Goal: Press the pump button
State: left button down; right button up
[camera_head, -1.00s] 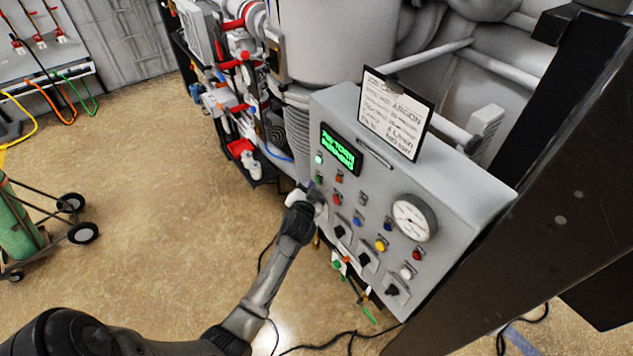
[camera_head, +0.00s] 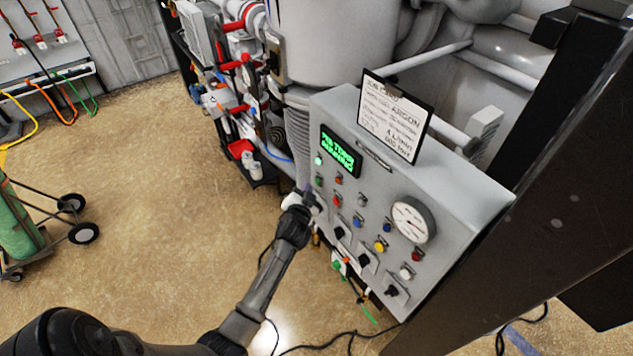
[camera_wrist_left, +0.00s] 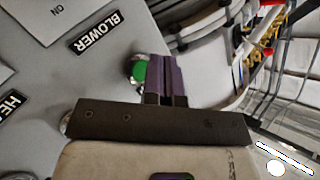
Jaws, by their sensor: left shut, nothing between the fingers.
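The grey control panel (camera_head: 372,205) stands at centre right in the head view, with several coloured buttons. A green button (camera_head: 319,181) sits at its left side, under a small green light (camera_head: 318,160). My left gripper (camera_head: 313,200) is shut and empty, at the panel's lower left edge just below that green button. In the wrist view, the dark fingers (camera_wrist_left: 165,82) are together beside a green button (camera_wrist_left: 139,70), partly hiding it; contact cannot be told. I cannot read a pump label. My right gripper is not in view.
The panel also has a green text display (camera_head: 341,150), a round gauge (camera_head: 413,219) and black knobs. A clipboard (camera_head: 393,117) stands on top. Red-handled piping (camera_head: 235,65) is behind on the left. A dark post (camera_head: 530,170) closes the right.

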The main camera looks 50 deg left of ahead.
pick_arm(q)
jog(key=s, duration=0.1)
jog(key=s+p, duration=0.1)
jog(key=s, duration=0.1)
jog(key=s+p, duration=0.1)
jog(key=s, duration=0.1)
jog(key=shift+a, duration=0.35)
dwell(0.3)
jog(key=shift+f, duration=0.1)
dwell(0.7)
